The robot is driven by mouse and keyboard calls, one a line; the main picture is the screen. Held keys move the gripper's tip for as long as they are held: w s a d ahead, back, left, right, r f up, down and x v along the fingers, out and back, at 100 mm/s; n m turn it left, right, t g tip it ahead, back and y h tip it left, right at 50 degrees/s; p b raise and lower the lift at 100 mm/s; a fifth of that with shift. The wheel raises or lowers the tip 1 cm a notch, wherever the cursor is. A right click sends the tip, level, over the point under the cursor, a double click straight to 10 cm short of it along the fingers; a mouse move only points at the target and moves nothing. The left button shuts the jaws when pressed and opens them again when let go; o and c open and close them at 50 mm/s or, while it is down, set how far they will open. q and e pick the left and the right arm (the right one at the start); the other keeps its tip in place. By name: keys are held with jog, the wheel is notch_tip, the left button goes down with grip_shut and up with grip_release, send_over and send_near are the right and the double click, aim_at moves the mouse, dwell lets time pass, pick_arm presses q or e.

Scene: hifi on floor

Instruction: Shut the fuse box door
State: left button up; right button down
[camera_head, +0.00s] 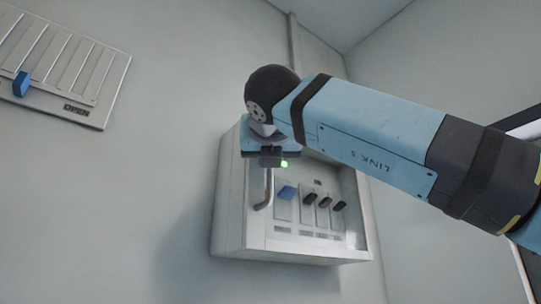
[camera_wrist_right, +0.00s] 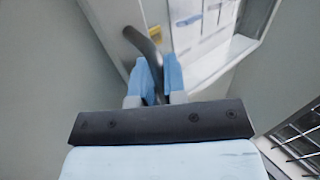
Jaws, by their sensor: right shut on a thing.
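The fuse box (camera_head: 232,200) is a pale box on the wall in the middle of the head view. Its door (camera_head: 300,246) has a window, with a blue switch and several dark ones showing through. The door lies at or close to the box front; I cannot tell if a gap remains. A grey bar handle (camera_head: 264,195) is on the door's left side. My right gripper (camera_head: 268,160) is shut on its upper part. In the right wrist view, the blue fingers (camera_wrist_right: 158,80) close around the bent handle (camera_wrist_right: 146,42). My left gripper is out of view.
A louvred panel (camera_head: 60,60) with a blue slider and the word OPEN is on the wall at upper left. A conduit (camera_head: 294,40) runs up from the box. A dark grille (camera_wrist_right: 298,140) shows at lower right in the wrist view.

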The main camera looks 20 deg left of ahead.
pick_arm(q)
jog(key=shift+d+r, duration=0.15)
pick_arm(e)
jog(key=shift+d+r, duration=0.1)
jog(key=shift+r, duration=0.15)
jog(key=c, duration=1.3)
grip_release()
jog(key=shift+c, duration=0.2)
jog(key=shift+o, duration=0.7)
jog(key=shift+w+a+f, duration=0.15)
jog(key=shift+a, duration=0.2)
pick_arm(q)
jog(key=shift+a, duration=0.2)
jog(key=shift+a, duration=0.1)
pick_arm(e)
jog(key=shift+f, duration=0.1)
pick_arm(q)
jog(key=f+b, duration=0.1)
jog(key=b, duration=0.1)
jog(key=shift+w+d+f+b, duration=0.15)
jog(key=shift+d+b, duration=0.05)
jog(key=shift+b, duration=0.2)
pick_arm(e)
jog(key=v, duration=1.4)
